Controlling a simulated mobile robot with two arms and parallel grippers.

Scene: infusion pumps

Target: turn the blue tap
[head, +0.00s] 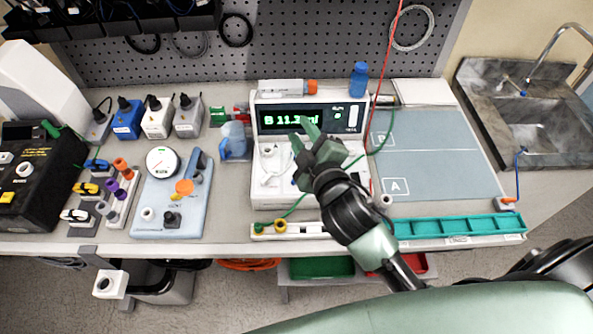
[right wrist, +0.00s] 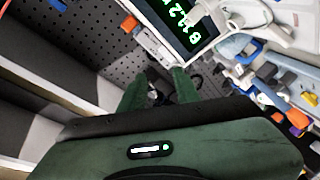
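A small blue tap (head: 97,165) shows at the far left in the head view, at the top of a row of coloured taps on a rack beside the gauge panel. My right gripper (head: 306,137) is well to the right of it, in front of the infusion pump (head: 285,193). In the right wrist view its two fingers (right wrist: 159,90) stand apart with nothing held between them. The blue tap cannot be surely picked out among the small coloured parts at the right of that view. My left gripper is not in view.
The gauge panel (head: 143,224) and a blue jug (head: 234,140) stand between the rack and the pump. A black unit (head: 45,157) is left of the rack. A red line and a green line run near the pump. The grey mat (head: 440,150) at right is largely clear.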

